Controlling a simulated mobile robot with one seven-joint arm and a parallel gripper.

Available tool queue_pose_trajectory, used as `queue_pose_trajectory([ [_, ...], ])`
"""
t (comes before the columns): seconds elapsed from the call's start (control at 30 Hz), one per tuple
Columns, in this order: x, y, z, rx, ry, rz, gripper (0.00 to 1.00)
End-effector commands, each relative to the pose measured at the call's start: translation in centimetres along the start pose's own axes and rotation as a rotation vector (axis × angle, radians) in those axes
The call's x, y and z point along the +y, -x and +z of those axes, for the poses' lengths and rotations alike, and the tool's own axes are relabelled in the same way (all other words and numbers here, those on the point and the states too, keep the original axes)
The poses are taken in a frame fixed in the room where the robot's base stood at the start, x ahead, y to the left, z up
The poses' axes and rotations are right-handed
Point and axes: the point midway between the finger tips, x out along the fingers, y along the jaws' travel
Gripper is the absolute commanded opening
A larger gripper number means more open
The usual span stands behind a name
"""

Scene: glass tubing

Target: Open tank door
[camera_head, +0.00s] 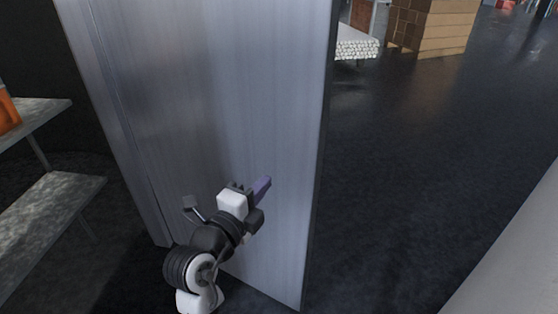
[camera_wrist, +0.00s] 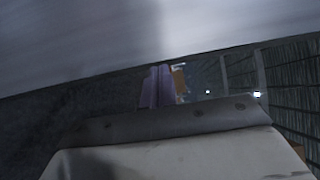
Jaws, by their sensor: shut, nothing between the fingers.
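A tall grey metal panel, apparently the tank door (camera_head: 220,90), fills the middle of the head view. Its right edge is free beside open floor, and a narrower metal strip runs along its left. No handle shows on the visible face. My gripper (camera_head: 263,187) is in front of the panel's lower part, with its purple fingers together and empty. I cannot tell whether they touch the panel. In the wrist view, the shut fingers (camera_wrist: 157,88) point toward a pale grey surface (camera_wrist: 90,35) across the top, likely the same panel.
Grey shelves (camera_head: 52,205) with an orange object (camera_head: 8,112) stand at the left. Dark floor (camera_head: 420,150) lies open to the right. A pale surface (camera_head: 515,260) fills the lower right corner. A white table (camera_head: 356,42) and brown boxes (camera_head: 435,28) stand far back.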

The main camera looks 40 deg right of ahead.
Motion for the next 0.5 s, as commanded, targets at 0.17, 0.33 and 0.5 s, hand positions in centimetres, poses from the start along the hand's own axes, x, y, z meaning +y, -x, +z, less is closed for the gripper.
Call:
queue_pose_trajectory([
  [0.17,0.5,-1.0,-0.4,0.015,-0.011,0.005,0.00],
  [0.33,0.6,-2.8,-0.4,0.013,-0.012,0.001,0.00],
  [0.5,-0.2,-6.7,-0.4,0.014,-0.004,0.006,0.00],
])
